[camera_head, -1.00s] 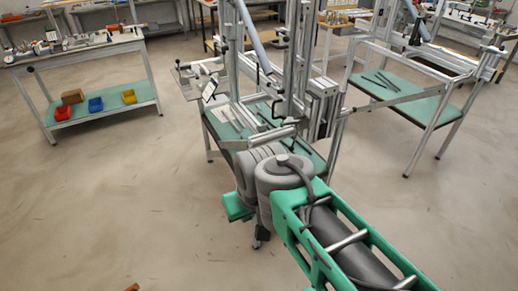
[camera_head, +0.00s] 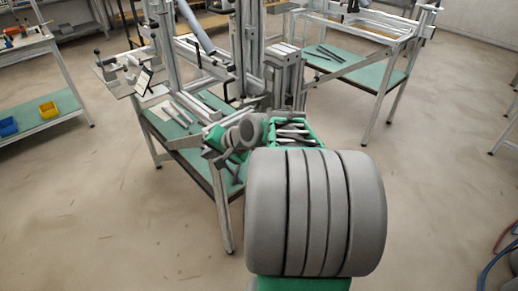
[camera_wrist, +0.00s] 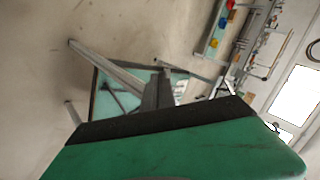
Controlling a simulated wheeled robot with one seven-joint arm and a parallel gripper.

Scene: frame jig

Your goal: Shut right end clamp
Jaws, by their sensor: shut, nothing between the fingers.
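The frame jig (camera_head: 172,75), with silver uprights and rails, stands on a green-topped table in the head view. Its right end has a thick grey upright block (camera_head: 285,78). I cannot pick out the right end clamp for certain or tell whether it is open. My arm reaches from the front toward the table's right front, its large grey joint covering part of the view. The green hand of my gripper (camera_head: 222,138) seems to be beside the jig's front; its fingertips cannot be made out. In the wrist view a green and black part of me fills the bottom.
The jig's green table (camera_head: 185,150) has loose grey bars on it and legs on the floor. A second green-shelved bench (camera_head: 350,65) stands at the back right. A bench at the left holds a yellow bin (camera_head: 48,111) and a blue bin (camera_head: 8,126). Floor is clear at front left.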

